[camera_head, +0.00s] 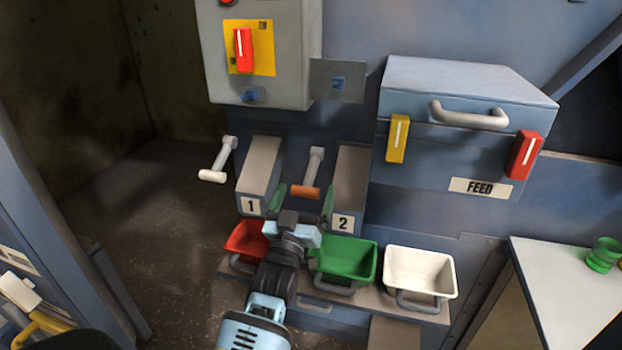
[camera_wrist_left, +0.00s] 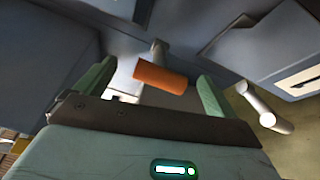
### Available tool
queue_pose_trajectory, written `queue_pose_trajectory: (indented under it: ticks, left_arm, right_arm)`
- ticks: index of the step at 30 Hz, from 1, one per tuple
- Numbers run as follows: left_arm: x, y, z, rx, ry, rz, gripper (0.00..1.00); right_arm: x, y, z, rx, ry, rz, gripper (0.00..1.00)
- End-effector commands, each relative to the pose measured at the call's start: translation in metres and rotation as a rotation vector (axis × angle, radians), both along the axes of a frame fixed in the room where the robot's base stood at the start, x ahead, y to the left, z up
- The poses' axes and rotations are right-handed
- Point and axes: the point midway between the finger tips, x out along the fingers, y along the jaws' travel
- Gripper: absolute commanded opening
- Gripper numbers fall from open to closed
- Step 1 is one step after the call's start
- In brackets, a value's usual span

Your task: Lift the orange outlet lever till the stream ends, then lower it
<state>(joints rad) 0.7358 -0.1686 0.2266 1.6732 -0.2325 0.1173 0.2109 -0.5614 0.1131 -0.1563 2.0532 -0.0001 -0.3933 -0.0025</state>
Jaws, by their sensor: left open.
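The orange outlet lever (camera_head: 306,192) hangs on a grey arm between chute 1 (camera_head: 260,170) and chute 2 (camera_head: 348,190). My left gripper (camera_head: 304,197) is open, its green fingers on either side of the orange grip in the head view. In the left wrist view the orange grip (camera_wrist_left: 160,78) lies between the fingertips (camera_wrist_left: 156,74), with a gap to each finger. I cannot tell how deep it sits between them. No stream can be made out. My right gripper is not in view.
A red bin (camera_head: 246,239), partly hidden by my left arm, a green bin (camera_head: 345,262) and a white bin (camera_head: 420,270) stand below the chutes. A white-gripped lever (camera_head: 213,176) is left of chute 1. The FEED box (camera_head: 460,95) overhangs at right.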

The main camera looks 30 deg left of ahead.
Motion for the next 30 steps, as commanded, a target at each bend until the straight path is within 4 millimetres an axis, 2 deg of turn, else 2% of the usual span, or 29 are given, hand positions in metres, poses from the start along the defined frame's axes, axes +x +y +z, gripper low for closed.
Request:
queue_pose_trajectory:
  ticks: [3, 9, 21, 30]
  left_arm:
    - [0.017, 0.005, 0.008, 0.002, -0.002, 0.000, 0.95]
    - [0.037, 0.010, 0.015, 0.001, 0.000, 0.000, 0.95]
    - [0.043, 0.011, 0.017, 0.001, 0.001, 0.000, 0.95]
    - [0.042, 0.011, 0.017, 0.001, 0.001, 0.000, 0.56]
  right_arm:
    - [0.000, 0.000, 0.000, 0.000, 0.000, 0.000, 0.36]
    - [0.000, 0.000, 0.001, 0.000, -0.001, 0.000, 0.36]
    - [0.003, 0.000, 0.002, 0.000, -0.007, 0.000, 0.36]
    - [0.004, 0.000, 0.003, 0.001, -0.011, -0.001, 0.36]
